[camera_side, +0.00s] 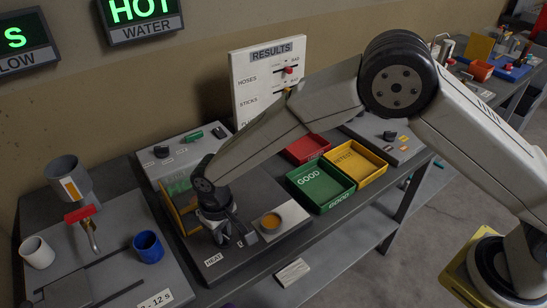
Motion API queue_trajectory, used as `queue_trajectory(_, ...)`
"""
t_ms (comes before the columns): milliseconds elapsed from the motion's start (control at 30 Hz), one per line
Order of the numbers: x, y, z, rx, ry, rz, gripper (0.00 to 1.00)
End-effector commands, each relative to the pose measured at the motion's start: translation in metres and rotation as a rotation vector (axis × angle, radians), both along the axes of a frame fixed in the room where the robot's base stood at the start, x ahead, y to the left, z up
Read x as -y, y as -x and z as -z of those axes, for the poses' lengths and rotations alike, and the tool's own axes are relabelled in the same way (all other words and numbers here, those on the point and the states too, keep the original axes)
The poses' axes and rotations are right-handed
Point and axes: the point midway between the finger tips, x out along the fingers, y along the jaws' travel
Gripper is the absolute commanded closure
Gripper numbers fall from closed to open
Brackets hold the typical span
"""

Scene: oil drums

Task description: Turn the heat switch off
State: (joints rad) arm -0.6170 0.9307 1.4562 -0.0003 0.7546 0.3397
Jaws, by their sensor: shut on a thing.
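My gripper (232,238) points down at the front of a dark plate beside the white HEAT label (213,260). The heat switch itself is hidden behind the gripper. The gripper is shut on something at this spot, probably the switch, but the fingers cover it.
A white cup (37,252), a blue cup (148,246) and a grey pot (64,172) stand left. A RESULTS board (243,82) is behind.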

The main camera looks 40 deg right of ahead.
Motion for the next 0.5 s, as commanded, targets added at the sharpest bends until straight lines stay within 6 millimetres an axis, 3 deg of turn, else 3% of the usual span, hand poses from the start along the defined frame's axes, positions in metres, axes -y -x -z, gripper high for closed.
queue_trajectory(500,0.0,-0.0001,0.0,0.001,0.0,-0.422,1.0)
